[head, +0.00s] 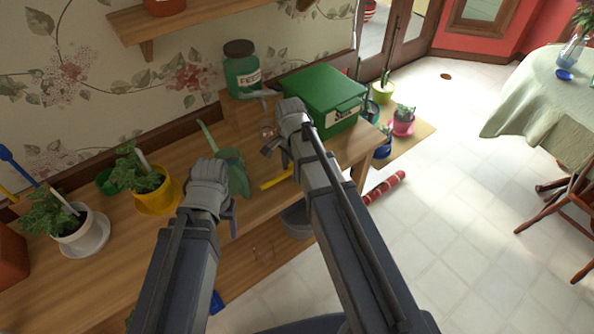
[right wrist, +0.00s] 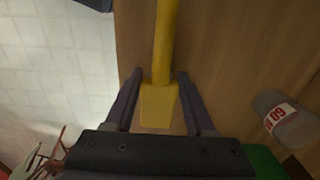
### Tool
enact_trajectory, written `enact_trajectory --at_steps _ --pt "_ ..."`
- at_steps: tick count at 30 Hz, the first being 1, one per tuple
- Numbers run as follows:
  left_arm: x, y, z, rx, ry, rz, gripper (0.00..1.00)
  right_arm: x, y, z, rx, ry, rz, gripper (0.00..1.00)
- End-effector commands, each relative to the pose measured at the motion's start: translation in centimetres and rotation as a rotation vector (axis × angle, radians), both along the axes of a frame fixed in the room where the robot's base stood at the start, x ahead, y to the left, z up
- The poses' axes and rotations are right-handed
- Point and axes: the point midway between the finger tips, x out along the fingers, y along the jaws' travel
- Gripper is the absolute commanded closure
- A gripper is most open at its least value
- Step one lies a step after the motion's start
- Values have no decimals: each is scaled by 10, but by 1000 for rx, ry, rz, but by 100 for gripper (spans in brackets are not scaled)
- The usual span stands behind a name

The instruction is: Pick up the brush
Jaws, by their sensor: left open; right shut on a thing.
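A yellow handle (head: 277,180), which I take to be the brush, shows at the front of the wooden bench, partly hidden behind my right arm. My right gripper (head: 283,150) is over the bench there. In the right wrist view, its two fingers (right wrist: 160,92) are on either side of the yellow handle (right wrist: 164,45), shut on its wide end. The handle runs up out of that view, so its far end and any bristles cannot be seen. My left gripper (head: 228,208) is open over the bench, left of the handle; its fingertips are partly hidden.
A green watering can (head: 232,172) lies between my grippers. A green box (head: 322,92) and a labelled jar (head: 241,66) stand behind. Potted plants in a yellow pot (head: 158,198) and white pot (head: 86,236) stand left. A grey item with a red label (right wrist: 285,122) is near the right gripper.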

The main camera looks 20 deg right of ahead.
Motion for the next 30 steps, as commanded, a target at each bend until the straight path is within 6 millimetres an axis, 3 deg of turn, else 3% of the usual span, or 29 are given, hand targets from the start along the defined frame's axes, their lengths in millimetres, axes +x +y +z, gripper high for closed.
enact_trajectory --at_steps 4,17,23,30 --pt "0 0 0 0 0 0 35 0 0 0 0 0 0 100" --pt "0 0 3 0 0 0 35 0 0 3 0 0 0 100" --pt "0 0 17 0 0 0 35 0 0 17 0 0 0 100" --pt "0 0 50 0 0 0 35 0 0 50 0 0 0 100"
